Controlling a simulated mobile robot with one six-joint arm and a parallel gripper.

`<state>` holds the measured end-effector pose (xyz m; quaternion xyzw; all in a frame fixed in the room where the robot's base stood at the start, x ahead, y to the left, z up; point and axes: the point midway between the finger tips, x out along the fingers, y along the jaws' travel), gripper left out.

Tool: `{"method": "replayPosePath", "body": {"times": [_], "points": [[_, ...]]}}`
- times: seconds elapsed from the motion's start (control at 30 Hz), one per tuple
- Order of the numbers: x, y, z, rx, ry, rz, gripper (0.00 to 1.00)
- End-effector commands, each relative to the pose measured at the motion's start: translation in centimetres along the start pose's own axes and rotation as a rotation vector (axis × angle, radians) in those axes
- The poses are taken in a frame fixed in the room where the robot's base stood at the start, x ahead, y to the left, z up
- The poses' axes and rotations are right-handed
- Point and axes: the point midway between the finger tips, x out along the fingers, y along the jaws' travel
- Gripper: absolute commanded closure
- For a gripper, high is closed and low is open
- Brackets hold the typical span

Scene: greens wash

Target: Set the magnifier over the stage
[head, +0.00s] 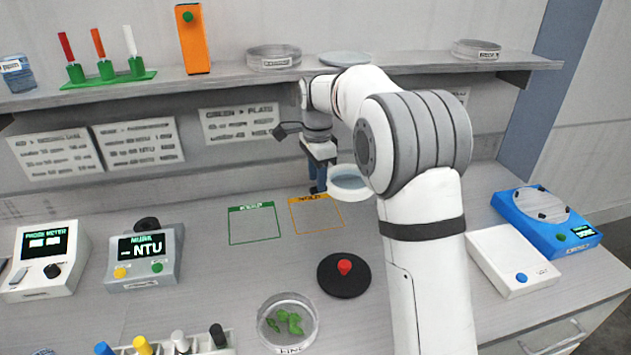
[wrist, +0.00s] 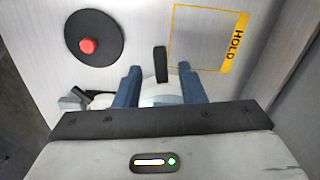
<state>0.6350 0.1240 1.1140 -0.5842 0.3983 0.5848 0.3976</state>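The magnifier (head: 348,183) is a white ring with a pale blue lens, just right of my gripper (head: 318,186) in the head view. In the wrist view, part of its white rim shows between the blue fingers of my gripper (wrist: 158,80), and a black handle (wrist: 160,65) points up past them. The fingers appear to hold the magnifier at its rim, above the bench; the rest is hidden by my gripper. No label reads stage. A black disc with a red knob (head: 343,268) stands on the bench; it also shows in the wrist view (wrist: 88,45).
An orange HOLD square (head: 316,213) and a green square (head: 254,223) are empty. A dish of leaves (head: 288,322) is in front. An NTU meter (head: 143,257) stands left; a white box (head: 512,260) and blue device (head: 546,219) stand right. A shelf (head: 230,83) runs behind.

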Motion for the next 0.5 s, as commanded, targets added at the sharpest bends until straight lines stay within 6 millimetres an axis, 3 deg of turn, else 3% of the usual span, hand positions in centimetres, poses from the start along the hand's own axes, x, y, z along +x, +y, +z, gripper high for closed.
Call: {"method": "replayPosePath", "body": {"times": [0.2, 0.5], "points": [[1.9, 0.0, -0.1, 0.0, 0.0, -0.001, 0.64], [2.1, 0.0, -0.1, 0.001, 0.0, -0.001, 0.65]]}}
